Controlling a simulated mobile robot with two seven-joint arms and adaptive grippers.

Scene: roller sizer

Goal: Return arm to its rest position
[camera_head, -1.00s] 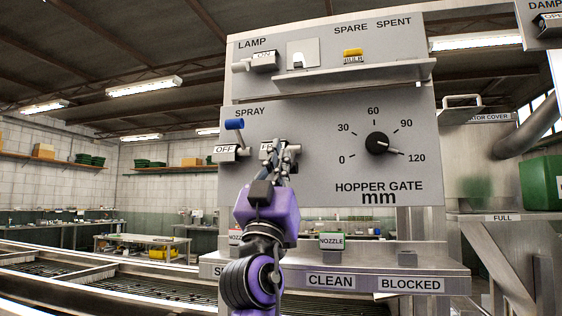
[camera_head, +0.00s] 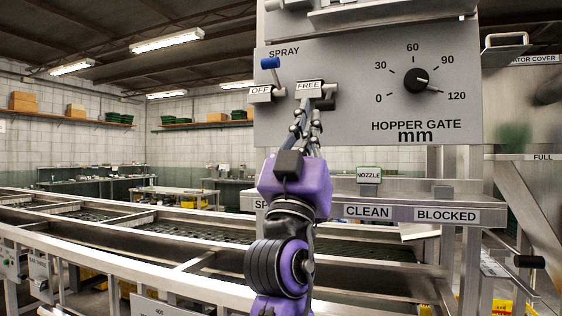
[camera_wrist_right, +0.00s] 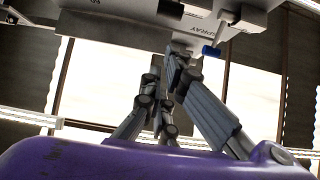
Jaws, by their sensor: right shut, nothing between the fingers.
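My right gripper (camera_head: 306,112) is shut and empty, in front of the grey control panel (camera_head: 350,125). In the picture its fingertips sit just below the FREE label (camera_head: 309,88); any gap to the panel is hard to judge. The right wrist view also shows the fingers (camera_wrist_right: 172,55) together, with the panel's underside beyond. My purple right wrist (camera_head: 294,180) hangs below them, and the arm comes up from the bottom of the head view. My left gripper is not in view.
A blue-handled spray lever (camera_head: 270,63) stands up by the OFF label. The hopper gate knob (camera_head: 416,80) points near 120. A ledge with CLEAN and BLOCKED labels (camera_head: 410,213) juts out below, holding a nozzle block (camera_head: 368,174). Metal conveyor rails (camera_head: 130,240) run at left.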

